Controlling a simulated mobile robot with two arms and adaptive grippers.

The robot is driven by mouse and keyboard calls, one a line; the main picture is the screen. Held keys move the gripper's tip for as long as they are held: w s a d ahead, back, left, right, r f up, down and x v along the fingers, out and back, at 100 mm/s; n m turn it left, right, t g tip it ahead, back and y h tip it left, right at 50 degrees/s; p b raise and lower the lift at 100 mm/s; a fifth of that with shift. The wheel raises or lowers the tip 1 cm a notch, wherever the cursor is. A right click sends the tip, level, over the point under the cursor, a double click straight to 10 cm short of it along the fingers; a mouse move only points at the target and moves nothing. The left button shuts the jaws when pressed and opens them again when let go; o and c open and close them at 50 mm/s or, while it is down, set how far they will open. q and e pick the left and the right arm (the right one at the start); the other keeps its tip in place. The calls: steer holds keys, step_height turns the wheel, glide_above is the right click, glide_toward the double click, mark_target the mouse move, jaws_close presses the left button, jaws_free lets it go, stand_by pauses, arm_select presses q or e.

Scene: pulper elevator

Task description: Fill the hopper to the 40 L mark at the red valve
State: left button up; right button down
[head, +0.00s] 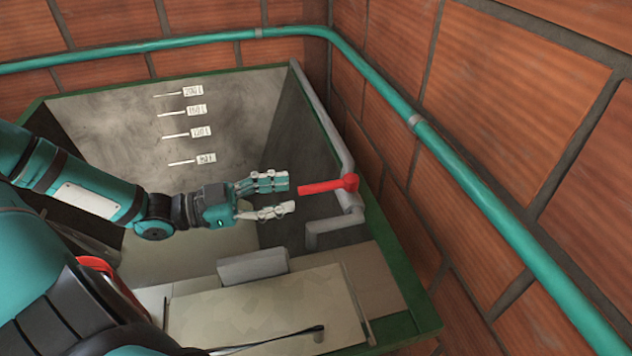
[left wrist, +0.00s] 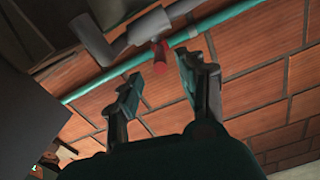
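The hopper (head: 292,95) is a grey-walled tank with a green rim. Its far inner wall carries several level marks with small labels; the lowest label (head: 206,159) is too small to read surely. The red valve handle (head: 325,186) sits on a grey pipe (head: 325,122) at the hopper's right side and points left. My left gripper (head: 282,195) is open and empty, just left of the handle's free end and apart from it. In the left wrist view the red handle (left wrist: 160,58) shows beyond and between the open fingertips. My right gripper is not in view.
Brick walls (head: 500,130) close off the back and right. A teal pipe (head: 455,165) runs along them above the hopper. A pale flat panel (head: 265,315) and a grey block (head: 252,266) lie at the hopper's near side. A thin dark rod (head: 270,343) lies in front.

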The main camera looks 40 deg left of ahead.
mark_target(309, 186)
arm_select(q)
steer(key=x, duration=0.5)
steer(key=shift+w+d+r+p, duration=0.1)
steer(key=shift+w+d+p, duration=0.15)
steer(key=shift+w+p, duration=0.1)
steer(key=shift+w+d, duration=0.35)
steer(key=c, duration=0.8)
jaws_close()
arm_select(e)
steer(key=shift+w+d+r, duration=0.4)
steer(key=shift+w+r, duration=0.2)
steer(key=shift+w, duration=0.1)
